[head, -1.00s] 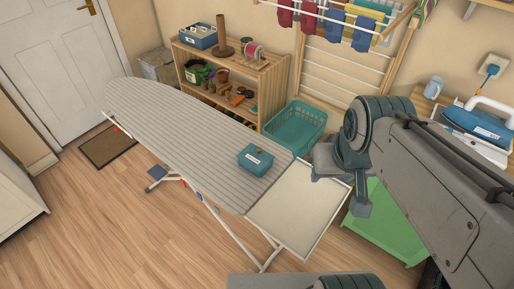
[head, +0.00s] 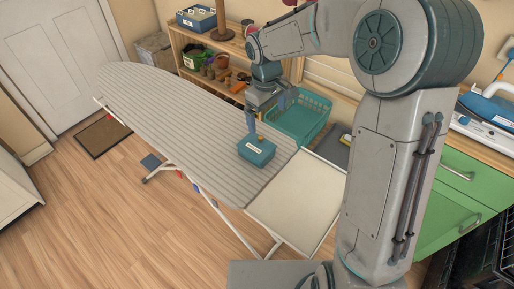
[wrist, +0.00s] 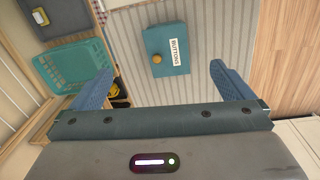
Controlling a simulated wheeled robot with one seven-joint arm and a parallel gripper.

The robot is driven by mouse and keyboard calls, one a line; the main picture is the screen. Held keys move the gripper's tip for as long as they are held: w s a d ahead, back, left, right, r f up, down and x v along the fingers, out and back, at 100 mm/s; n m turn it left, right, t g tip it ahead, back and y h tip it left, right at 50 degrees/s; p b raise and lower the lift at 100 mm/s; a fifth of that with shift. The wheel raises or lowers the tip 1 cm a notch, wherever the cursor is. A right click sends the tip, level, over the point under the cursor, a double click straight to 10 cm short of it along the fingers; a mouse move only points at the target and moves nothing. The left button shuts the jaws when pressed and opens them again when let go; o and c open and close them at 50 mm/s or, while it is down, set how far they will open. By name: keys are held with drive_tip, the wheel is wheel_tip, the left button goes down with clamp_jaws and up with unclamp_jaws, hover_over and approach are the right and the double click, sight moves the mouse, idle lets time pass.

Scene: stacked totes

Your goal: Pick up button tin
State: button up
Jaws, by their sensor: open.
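The button tin (head: 257,152) is a small teal box on the striped ironing board (head: 150,105), near the board's square end. In the wrist view the tin (wrist: 170,48) shows from above, with a round orange knob on its lid and a white label reading BUTTONS. My gripper (head: 266,118) is above and just behind the tin in the head view. In the wrist view its two blue fingers (wrist: 157,82) are spread wide and empty, with the tin beyond the tips and between their lines. The fingers look apart from the tin.
A teal laundry basket (head: 302,118) stands behind the board, and also shows in the wrist view (wrist: 72,68). A wooden shelf (head: 205,50) with pots and boxes is at the back. A pale panel (head: 295,200) adjoins the board's end. The board left of the tin is clear.

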drive_tip(key=n, duration=0.1)
hover_over(256, 145)
wheel_tip(256, 145, down, 4)
drive_tip(key=shift+g+y, duration=0.3)
wheel_tip(256, 145, down, 14)
drive_tip(key=shift+d+f+p, duration=0.1)
drive_tip(key=shift+p, duration=0.6)
drive_tip(key=c, duration=1.1)
